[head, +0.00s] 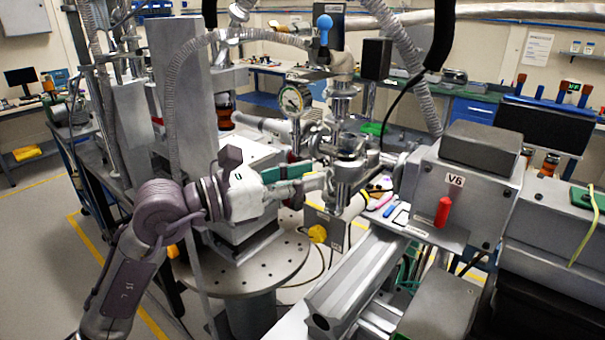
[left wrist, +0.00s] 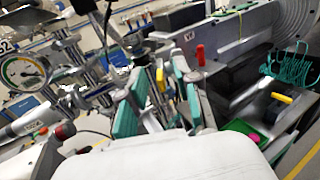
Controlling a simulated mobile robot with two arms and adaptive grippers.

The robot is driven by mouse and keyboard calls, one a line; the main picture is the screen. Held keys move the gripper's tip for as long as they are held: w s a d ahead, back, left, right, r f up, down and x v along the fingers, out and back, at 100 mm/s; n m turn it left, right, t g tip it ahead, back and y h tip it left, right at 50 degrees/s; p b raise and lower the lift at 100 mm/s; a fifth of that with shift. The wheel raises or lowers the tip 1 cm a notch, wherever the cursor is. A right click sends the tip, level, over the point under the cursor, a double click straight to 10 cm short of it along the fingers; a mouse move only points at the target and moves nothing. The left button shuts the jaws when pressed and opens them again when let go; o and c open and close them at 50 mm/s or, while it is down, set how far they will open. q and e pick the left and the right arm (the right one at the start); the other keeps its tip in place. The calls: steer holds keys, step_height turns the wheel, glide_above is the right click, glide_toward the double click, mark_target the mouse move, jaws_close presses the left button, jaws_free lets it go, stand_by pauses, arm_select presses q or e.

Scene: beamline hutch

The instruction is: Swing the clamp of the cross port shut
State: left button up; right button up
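The cross port (head: 345,165) is a shiny metal fitting with flanges, in the middle of the head view. Its clamp is too small and cluttered there for me to tell how far it stands open. My left gripper (head: 318,182) reaches in from the left, with its fingertips close beside the cross port's left side. I cannot tell whether they touch it. In the left wrist view my left gripper (left wrist: 158,85) shows two green-padded fingers apart, with no held thing clearly seen between them. My right gripper is not in view.
A pressure gauge (head: 291,101) stands behind my left gripper; a grey box marked V6 (head: 470,185) with a red handle (head: 443,212) is at the right. A round perforated plate (head: 255,268) lies below my arm. Hoses and metal posts crowd the space around the port.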

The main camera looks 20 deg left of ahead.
arm_select(q)
jaws_close()
